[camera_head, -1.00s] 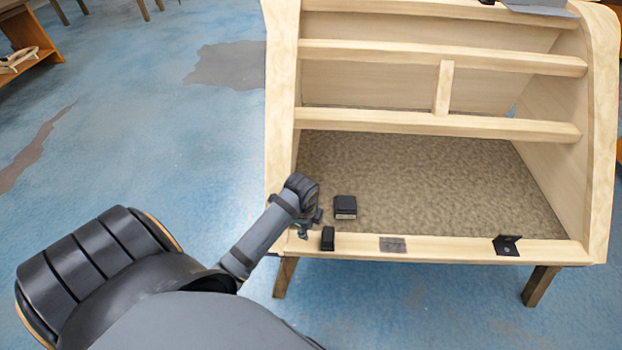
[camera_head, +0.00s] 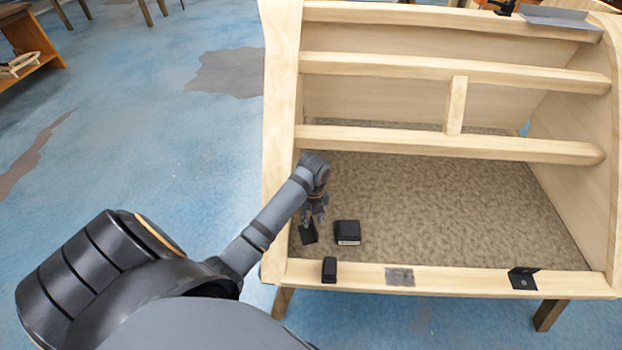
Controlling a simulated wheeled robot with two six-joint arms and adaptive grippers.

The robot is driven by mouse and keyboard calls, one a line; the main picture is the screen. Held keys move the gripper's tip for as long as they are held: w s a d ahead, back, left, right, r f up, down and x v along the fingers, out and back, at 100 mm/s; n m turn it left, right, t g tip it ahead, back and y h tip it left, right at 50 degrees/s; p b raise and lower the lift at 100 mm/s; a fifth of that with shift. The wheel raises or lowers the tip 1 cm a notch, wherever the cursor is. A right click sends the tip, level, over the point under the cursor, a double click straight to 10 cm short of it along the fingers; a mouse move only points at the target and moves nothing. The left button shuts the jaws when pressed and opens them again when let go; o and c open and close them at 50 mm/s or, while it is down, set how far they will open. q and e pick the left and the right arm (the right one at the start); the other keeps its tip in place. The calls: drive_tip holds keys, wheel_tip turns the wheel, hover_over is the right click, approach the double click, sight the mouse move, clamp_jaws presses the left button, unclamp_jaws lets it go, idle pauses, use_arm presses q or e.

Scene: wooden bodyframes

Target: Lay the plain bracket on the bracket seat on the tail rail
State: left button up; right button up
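My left gripper (camera_head: 314,214) points down inside the frame at its near left corner. A small dark flat piece, probably the plain bracket (camera_head: 308,233), is right at its fingertips, just above or on the speckled floor. I cannot tell whether the fingers grip it. The tail rail (camera_head: 450,281) runs along the near edge. A grey patch on it, likely the bracket seat (camera_head: 400,277), shows bare. A black angled bracket with a hole (camera_head: 523,279) sits on the rail farther right. My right gripper is out of view.
A black box with a pale label (camera_head: 347,232) stands on the speckled floor (camera_head: 450,210), right of the gripper. A small black block (camera_head: 329,270) sits on the rail's left part. A wooden crossbar (camera_head: 450,144) spans behind. The floor to the right is clear.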

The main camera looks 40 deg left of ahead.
sight(314, 225)
use_arm(q)
drive_tip(key=f, duration=0.5)
drive_tip(key=shift+w+d+f, duration=0.1)
drive_tip(key=shift+w+d, duration=0.05)
drive_tip(key=shift+w, duration=0.05)
clamp_jaws()
